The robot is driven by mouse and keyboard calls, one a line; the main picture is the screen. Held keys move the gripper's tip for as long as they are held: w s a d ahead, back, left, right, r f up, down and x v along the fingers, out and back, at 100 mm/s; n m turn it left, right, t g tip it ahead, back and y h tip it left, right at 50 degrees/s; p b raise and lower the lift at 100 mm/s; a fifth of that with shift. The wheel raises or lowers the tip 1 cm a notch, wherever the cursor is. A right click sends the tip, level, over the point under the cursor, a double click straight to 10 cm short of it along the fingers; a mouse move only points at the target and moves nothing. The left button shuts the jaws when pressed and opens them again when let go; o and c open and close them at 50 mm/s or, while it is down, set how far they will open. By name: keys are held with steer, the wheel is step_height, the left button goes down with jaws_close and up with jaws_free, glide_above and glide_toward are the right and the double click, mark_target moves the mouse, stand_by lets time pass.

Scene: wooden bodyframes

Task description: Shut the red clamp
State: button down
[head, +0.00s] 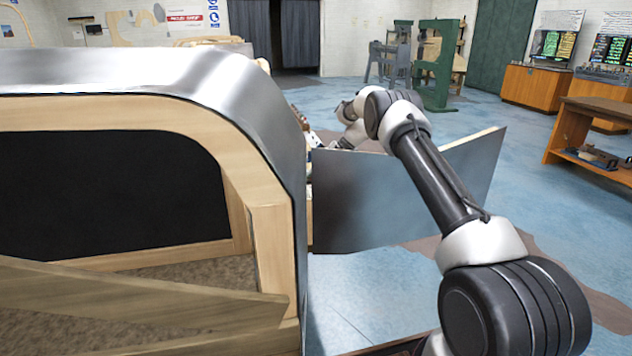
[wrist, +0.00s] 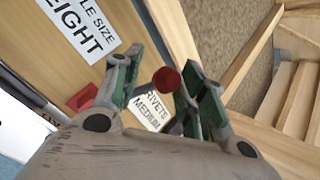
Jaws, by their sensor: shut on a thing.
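In the wrist view, a round red knob of the red clamp (wrist: 167,80) sits between the green fingers of my gripper (wrist: 162,72). The fingers are shut on it from both sides. The rest of the clamp is mostly hidden by the fingers, so I cannot tell how far it is open. A flat red piece (wrist: 83,97) shows left of the left finger; I cannot tell whether it belongs to the clamp. In the head view, my arm reaches away past the bodyframe, and the gripper and clamp are hidden.
A metal-skinned wooden bodyframe (head: 272,232) fills the left of the head view. A metal-faced door panel (head: 400,195) stands out beside it, under my arm. Labels (wrist: 82,28) are on wood near the gripper. Blue floor is free at the right; a wooden bench (head: 590,125) stands beyond.

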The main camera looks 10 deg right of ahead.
steer(key=shift+w+d+r, duration=0.2)
steer(key=shift+d+r, duration=0.2)
steer(key=shift+d, duration=0.2)
steer(key=c, duration=0.9)
jaws_free()
steer(key=shift+d+f, duration=0.1)
steer(key=shift+f, duration=0.1)
steer(key=shift+o, duration=0.2)
steer(key=v, duration=1.2)
steer(key=shift+s, duration=0.15)
